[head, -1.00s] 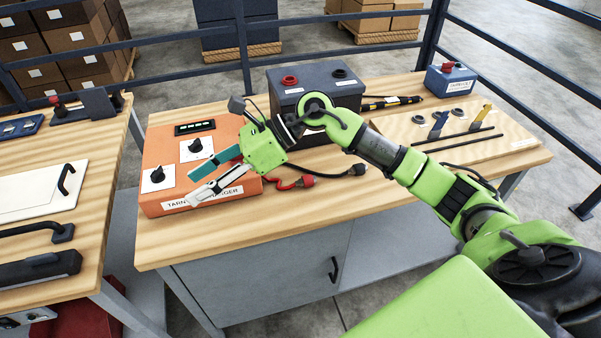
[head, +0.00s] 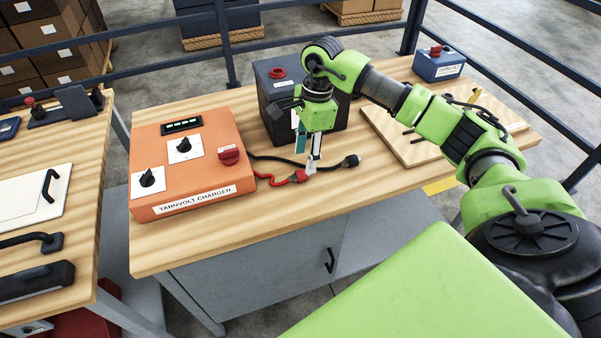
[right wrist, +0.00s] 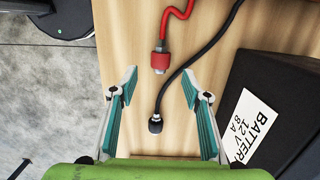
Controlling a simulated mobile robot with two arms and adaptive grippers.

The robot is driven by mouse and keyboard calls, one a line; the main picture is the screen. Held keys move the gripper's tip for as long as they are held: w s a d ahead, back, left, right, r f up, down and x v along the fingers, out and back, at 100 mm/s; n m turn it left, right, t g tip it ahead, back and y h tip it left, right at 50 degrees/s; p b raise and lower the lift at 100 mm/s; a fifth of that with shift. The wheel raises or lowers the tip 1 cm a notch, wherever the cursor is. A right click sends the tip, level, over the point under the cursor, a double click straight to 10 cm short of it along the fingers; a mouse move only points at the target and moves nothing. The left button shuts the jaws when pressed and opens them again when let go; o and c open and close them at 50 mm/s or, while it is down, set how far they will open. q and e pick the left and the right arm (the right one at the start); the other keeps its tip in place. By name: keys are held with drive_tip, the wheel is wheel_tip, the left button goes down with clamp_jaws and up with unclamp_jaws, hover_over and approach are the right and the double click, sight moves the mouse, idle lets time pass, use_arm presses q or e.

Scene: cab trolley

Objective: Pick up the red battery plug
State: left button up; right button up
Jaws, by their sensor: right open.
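The red battery plug (head: 299,176) lies on the wooden bench at the end of a red cable from the orange charger (head: 197,190). A black plug (head: 350,161) on a black cable lies to its right. My right gripper (head: 307,160) points down over the bench, its fingers close to the red plug. In the right wrist view the right gripper (right wrist: 160,76) is open and empty. The red plug (right wrist: 161,59) shows just past the fingertips, roughly midway between them. The black plug (right wrist: 155,124) shows between the fingers. Whether a finger touches anything cannot be told. My left gripper is not in view.
The dark battery (head: 270,95) stands right behind my right gripper. A wooden board (head: 400,140) lies at the bench's right, partly behind my arm, with a blue box (head: 438,65) beyond. The front strip of the bench is clear.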

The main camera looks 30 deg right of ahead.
sight(300, 172)
drive_tip(key=shift+a+f, duration=0.1)
drive_tip(key=shift+f, duration=0.3)
drive_tip(key=f+p, duration=0.1)
drive_tip(key=f, duration=0.1)
drive_tip(key=a+f+p, duration=0.1)
drive_tip(key=f, duration=0.1)
drive_tip(key=shift+w+a+f, duration=0.15)
drive_tip(key=shift+w+f, duration=0.05)
drive_tip(key=shift+f, duration=0.45)
clamp_jaws()
